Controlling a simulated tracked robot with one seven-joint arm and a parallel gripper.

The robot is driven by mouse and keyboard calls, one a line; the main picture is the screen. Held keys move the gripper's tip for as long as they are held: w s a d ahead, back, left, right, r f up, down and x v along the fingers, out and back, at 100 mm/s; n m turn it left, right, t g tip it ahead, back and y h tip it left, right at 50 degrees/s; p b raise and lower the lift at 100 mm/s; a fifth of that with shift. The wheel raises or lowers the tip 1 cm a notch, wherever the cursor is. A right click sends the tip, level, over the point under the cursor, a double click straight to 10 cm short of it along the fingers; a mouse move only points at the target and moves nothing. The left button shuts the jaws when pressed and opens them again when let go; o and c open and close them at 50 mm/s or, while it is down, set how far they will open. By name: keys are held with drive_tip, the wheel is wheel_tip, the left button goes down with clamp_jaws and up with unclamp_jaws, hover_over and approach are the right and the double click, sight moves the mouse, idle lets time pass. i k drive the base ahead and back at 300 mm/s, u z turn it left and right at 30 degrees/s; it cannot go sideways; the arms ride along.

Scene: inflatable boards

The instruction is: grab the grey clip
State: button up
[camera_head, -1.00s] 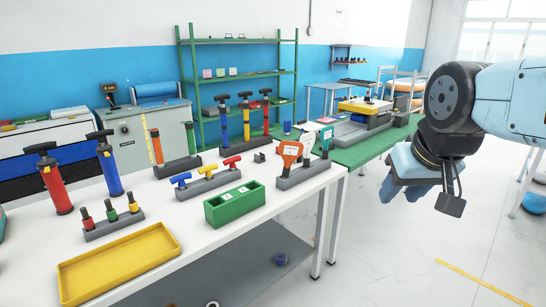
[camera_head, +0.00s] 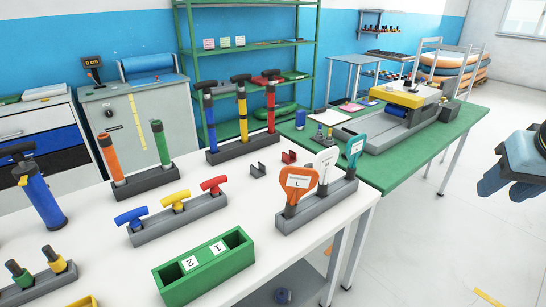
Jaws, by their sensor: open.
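The grey clip (camera_head: 258,170) is a small U-shaped piece lying on the white table. It sits behind the grey rack of T-handles and left of a small dark red clip (camera_head: 289,157). My gripper (camera_head: 512,185) is at the right edge of the head view, partly cut off by the frame. Its blue fingers point down over the floor, far right of the white table and well away from the clip. It is open, and I see nothing between the fingers.
Near the clip stand a rack of orange, white and teal paddles (camera_head: 318,185), a rack of pumps (camera_head: 242,120) and T-handles (camera_head: 174,203). A green two-slot box (camera_head: 205,267) is in front. A green table (camera_head: 390,165) adjoins behind.

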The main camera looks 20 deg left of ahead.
sight(255, 172)
drive_tip(key=u, duration=0.55)
drive_tip(key=i, duration=1.15)
drive_tip(key=u, duration=0.8)
drive_tip(key=k, duration=0.9)
drive_tip(key=u, duration=0.2)
drive_tip(key=i, duration=0.9)
drive_tip(key=z, duration=0.1)
